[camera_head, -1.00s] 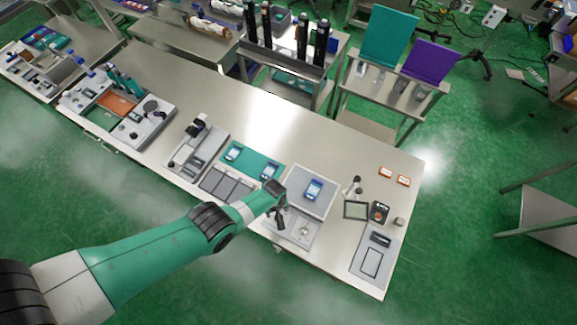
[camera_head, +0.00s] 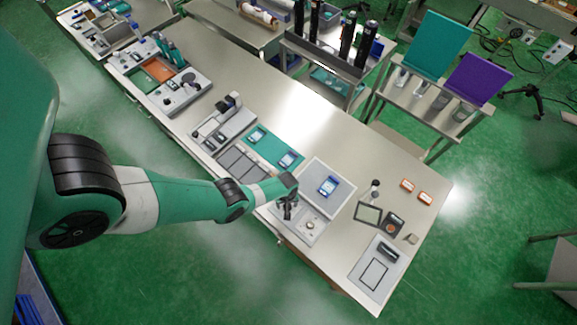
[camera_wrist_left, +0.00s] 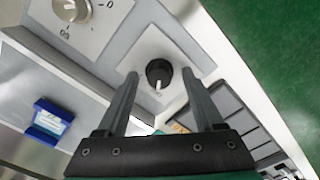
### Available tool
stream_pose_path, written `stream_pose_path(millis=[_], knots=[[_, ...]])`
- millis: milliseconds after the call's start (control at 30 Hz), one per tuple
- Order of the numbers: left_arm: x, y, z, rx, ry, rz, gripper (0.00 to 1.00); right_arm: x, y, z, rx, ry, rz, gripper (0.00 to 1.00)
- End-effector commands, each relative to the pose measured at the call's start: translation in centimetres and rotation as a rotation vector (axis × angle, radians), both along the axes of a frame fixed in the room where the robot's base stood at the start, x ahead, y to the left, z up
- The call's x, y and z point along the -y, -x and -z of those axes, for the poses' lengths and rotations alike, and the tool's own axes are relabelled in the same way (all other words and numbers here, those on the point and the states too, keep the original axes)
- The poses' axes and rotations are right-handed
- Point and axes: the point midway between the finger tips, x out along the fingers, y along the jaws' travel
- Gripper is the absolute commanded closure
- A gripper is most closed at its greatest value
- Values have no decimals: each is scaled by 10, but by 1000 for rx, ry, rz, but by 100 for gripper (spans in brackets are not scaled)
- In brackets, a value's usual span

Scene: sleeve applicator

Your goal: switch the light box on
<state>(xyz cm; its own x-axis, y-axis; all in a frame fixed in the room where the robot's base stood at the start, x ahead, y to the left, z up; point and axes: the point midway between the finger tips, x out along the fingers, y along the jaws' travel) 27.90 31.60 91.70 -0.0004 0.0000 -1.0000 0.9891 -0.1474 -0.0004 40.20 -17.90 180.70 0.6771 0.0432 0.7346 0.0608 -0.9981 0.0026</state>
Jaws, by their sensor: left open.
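The light box (camera_head: 318,185) is a pale grey box with a flat top near the table's front edge. A blue and white packet (camera_head: 328,186) lies on it; it also shows in the left wrist view (camera_wrist_left: 48,121). A control panel (camera_head: 305,230) adjoins its front side. In the left wrist view, a black knob (camera_wrist_left: 159,72) with a white pointer sits on this panel, and a larger silver knob (camera_wrist_left: 72,9) with printed marks is at upper left. My left gripper (camera_head: 287,212) is open and empty over the panel. Its fingertips (camera_wrist_left: 159,92) appear either side of the black knob; contact cannot be told.
Left of the box lie a teal mat (camera_head: 274,146) with packets and a dark segmented tray (camera_head: 241,165). To the right are a black frame (camera_head: 368,214), a small black device (camera_head: 394,222) and a grey plate (camera_head: 378,272). Bare tabletop lies behind the box.

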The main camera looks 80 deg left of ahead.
Motion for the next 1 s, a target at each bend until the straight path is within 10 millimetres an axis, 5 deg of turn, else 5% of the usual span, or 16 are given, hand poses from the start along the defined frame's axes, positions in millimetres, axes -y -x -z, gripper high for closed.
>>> stream_pose_path(millis=[267, 667, 1000], knots=[[0, 0, 1, 0, 0, 0, 31, 0, 0, 0, 1, 0, 0, 50], [0, 0, 1, 0, 0, 0, 100, 0, 0, 1, 1, 0, 0, 50], [0, 0, 1, 0, 0, 22, 100, 0, 0, 1, 1, 0, 0, 50]])
